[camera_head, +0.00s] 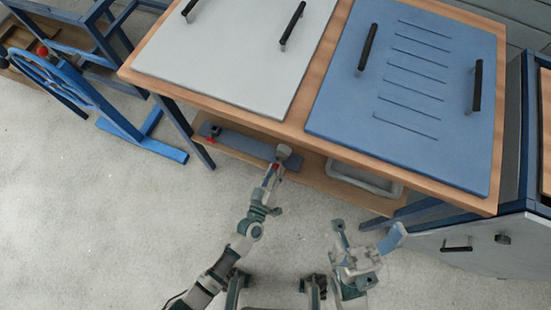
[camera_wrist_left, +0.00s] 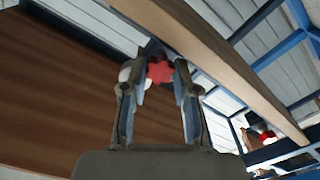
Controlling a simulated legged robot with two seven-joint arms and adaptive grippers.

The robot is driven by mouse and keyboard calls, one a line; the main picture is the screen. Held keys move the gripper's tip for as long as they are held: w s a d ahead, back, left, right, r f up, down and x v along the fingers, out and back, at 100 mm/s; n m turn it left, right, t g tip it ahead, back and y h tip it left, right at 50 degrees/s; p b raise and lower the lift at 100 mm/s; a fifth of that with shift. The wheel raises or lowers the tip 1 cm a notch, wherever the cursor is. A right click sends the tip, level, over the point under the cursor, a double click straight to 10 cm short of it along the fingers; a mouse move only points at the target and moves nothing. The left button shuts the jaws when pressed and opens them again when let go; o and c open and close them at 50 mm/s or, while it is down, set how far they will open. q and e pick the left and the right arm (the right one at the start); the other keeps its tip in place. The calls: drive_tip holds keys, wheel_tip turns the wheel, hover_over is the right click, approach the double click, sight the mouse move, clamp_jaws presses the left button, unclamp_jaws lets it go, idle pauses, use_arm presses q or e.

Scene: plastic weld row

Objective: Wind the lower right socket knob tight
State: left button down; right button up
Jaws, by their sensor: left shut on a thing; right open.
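A long blue-grey plate (camera_head: 243,143) lies on the lower shelf under the table. A red knob (camera_head: 211,139) with a dark part shows at its left end. At its right end is a grey socket part (camera_head: 284,151) with a red knob (camera_head: 276,166), partly hidden by my left gripper (camera_head: 273,172). In the left wrist view the red knob (camera_wrist_left: 160,71) sits between the fingertips of my left gripper (camera_wrist_left: 158,72), which is shut on it. My right gripper (camera_head: 367,234) is open and empty, in front of the table and away from the plate.
The table top above carries a pale panel (camera_head: 235,50) and a blue panel (camera_head: 408,100), both with black handles. A grey tray (camera_head: 363,182) stands on the lower shelf to the right. A blue frame with a wheel (camera_head: 60,80) stands at left. The floor in front is clear.

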use_arm(q)
drive_tip(key=shift+a, duration=0.1)
drive_tip(key=c, duration=0.9)
unclamp_jaws()
drive_tip(key=shift+f, duration=0.1)
drive_tip(key=shift+o, duration=0.2)
drive_tip(key=shift+s, duration=0.1)
drive_tip(key=v, duration=1.1)
drive_tip(key=shift+s, duration=0.35)
drive_tip(key=shift+a, duration=0.1)
